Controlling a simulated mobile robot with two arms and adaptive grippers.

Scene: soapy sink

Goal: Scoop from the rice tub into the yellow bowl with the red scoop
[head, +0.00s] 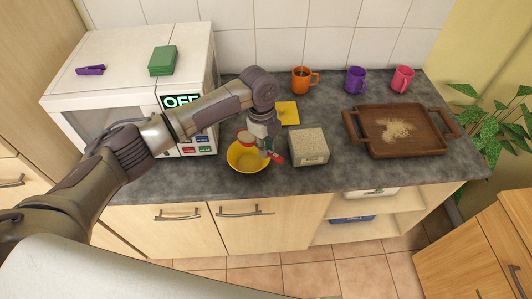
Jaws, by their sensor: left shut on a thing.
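The yellow bowl (246,166) stands on the counter near its front edge. The rice tub (309,146) is a box with a pale grainy top, just right of the bowl. My left gripper (267,146) points down between the bowl and the tub, over the bowl's right side. A red piece also shows at the gripper's right side. The gripper hides part of the scoop and bowl, and I cannot tell whether the scoop holds rice. My right gripper is out of view.
A microwave (95,50) stands left, carrying a purple clip (90,70) and green pads (162,60). Behind are a yellow sponge (288,112) and orange (301,80), purple (355,80) and pink (402,79) mugs. A brown tray (380,144) with a grainy patch lies right.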

